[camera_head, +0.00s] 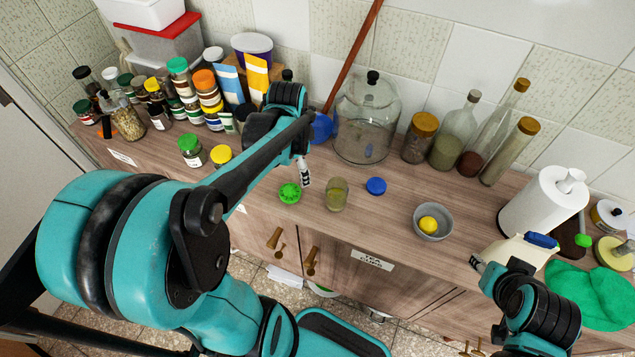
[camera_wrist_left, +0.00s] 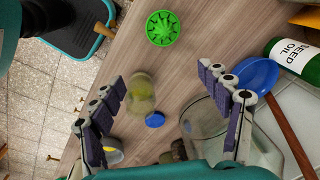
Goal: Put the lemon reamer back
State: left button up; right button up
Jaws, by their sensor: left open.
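The lemon reamer appears to be the bright green, ridged round piece (camera_head: 290,192) on the wooden counter near its front edge. It also shows in the left wrist view (camera_wrist_left: 162,28), at top centre, just beyond the fingertips. My left gripper (camera_head: 304,172) is above the counter near the reamer, just behind it in the head view. In the wrist view the left fingers (camera_wrist_left: 161,78) are spread wide with nothing between the pads. My right gripper (camera_head: 478,263) is at the counter's front right, and its finger spacing is unclear.
A glass jar (camera_head: 337,194) and a blue lid (camera_head: 376,186) stand right of the reamer. A grey bowl (camera_head: 445,234) holds a lemon (camera_head: 429,224). A large glass jar (camera_head: 366,120) and bottles stand behind. Spice jars crowd the left. A paper towel roll (camera_head: 540,205) stands right.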

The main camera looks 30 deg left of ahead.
pick_arm(q)
jog(key=s+d+r+n+t, duration=0.2)
jog(key=s+d+n+t, duration=0.1)
jog(key=d, duration=0.3)
jog(key=s+d+r+n+t, duration=0.3)
jog(key=d+n, duration=0.1)
jog(key=d, duration=0.3)
jog(key=shift+d+r, duration=0.2)
notch_tip(320, 180, down, 5)
jog(key=b, duration=0.4)
jog(key=shift+b, duration=0.4)
